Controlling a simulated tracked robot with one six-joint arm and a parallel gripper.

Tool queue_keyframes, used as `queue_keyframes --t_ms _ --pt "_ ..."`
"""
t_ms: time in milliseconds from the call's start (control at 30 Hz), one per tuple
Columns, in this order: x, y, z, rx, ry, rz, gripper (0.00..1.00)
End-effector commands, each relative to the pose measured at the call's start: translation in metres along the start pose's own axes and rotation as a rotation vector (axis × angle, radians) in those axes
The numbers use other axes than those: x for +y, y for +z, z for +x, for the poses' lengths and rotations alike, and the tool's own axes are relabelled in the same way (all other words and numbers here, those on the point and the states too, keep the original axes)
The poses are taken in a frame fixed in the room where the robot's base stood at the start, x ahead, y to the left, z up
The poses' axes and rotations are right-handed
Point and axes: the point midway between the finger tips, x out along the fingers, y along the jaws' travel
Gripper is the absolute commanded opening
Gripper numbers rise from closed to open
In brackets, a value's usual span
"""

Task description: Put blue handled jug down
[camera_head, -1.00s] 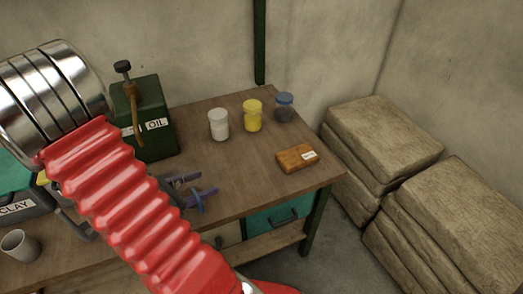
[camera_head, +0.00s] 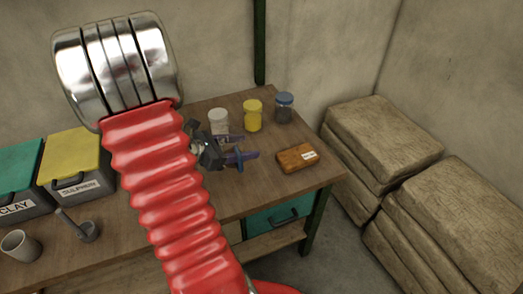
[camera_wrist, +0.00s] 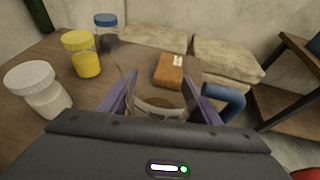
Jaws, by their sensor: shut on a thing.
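My gripper (camera_head: 243,157) is over the right part of the wooden bench, left of the brown block. Its purple fingers are shut on the blue handled jug (camera_wrist: 160,109), which shows between them in the wrist view. The jug is clear with a pale printed mark, and its blue handle (camera_wrist: 228,100) sticks out to the right. The jug's lower part is hidden by my gripper body. In the head view little more than the blue of the handle (camera_head: 240,166) shows. I cannot tell whether the jug's base touches the bench.
A white jar (camera_head: 218,122), a yellow jar (camera_head: 253,116) and a blue-lidded jar (camera_head: 284,108) stand behind my gripper. The brown labelled block (camera_head: 297,158) lies to its right. The bench (camera_head: 285,190) is bare around the block's front. Stacked sacks (camera_head: 385,140) lie beyond the bench's right edge.

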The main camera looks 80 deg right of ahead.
Motion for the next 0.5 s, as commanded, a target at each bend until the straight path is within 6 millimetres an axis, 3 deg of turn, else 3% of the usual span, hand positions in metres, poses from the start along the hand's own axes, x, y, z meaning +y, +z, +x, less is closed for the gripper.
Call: queue_keyframes --t_ms 267,500 --pt "0.000 -0.005 0.002 0.000 0.001 -0.002 0.32" --pt "0.000 -0.033 0.013 0.000 0.000 -0.005 0.32"
